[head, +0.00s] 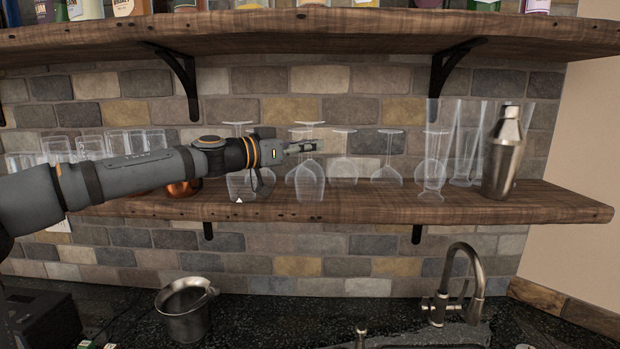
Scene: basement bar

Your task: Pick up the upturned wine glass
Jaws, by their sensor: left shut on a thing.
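The upturned wine glass (309,182) is clear, with its bowl rim down and its foot up, on or just above the lower wooden shelf (375,208). I cannot tell whether its rim touches the wood. My left gripper (305,147) reaches in level from the left and is shut on this glass at its thin stem, just below the foot. The glass looks upright in its upturned pose. My right gripper is not in view.
More upturned glasses (344,165) stand close on both sides. Tall clear glasses (466,150) and a metal shaker (502,155) stand at the right. A copper mug (183,187) is behind my arm. An upper shelf (310,28) with bottles hangs above.

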